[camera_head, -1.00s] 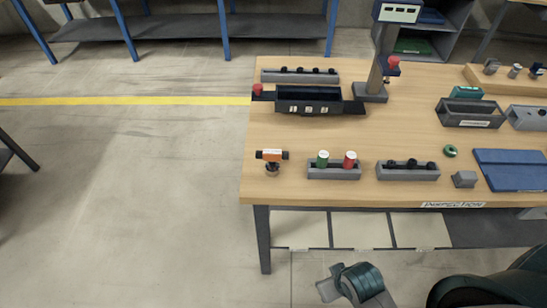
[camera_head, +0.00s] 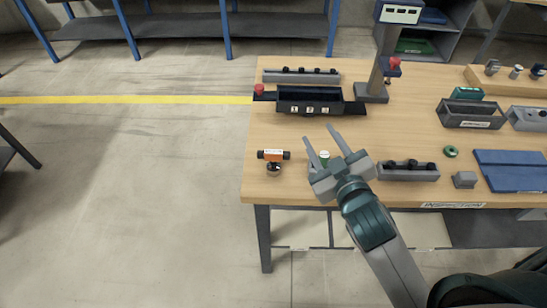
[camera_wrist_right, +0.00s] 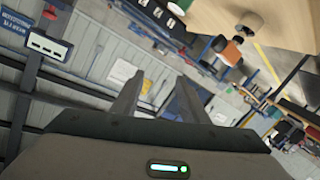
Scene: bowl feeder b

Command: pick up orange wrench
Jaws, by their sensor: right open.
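The orange wrench (camera_head: 273,155) has an orange middle and dark ends. It sits on a small round base near the left front corner of the wooden workbench (camera_head: 400,120). An orange patch (camera_wrist_right: 232,52) in the right wrist view may be the wrench; I cannot tell. My right gripper (camera_head: 321,135) is open and empty, reaching over the front of the bench to the right of the wrench and apart from it. Its two fingers (camera_wrist_right: 160,80) also show spread in the right wrist view. My left gripper is not in view.
A grey holder with black knobs (camera_head: 408,172) stands to the right. A dark bin (camera_head: 310,102) and a post (camera_head: 380,70) stand farther back. Bare bench lies between bin and wrench.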

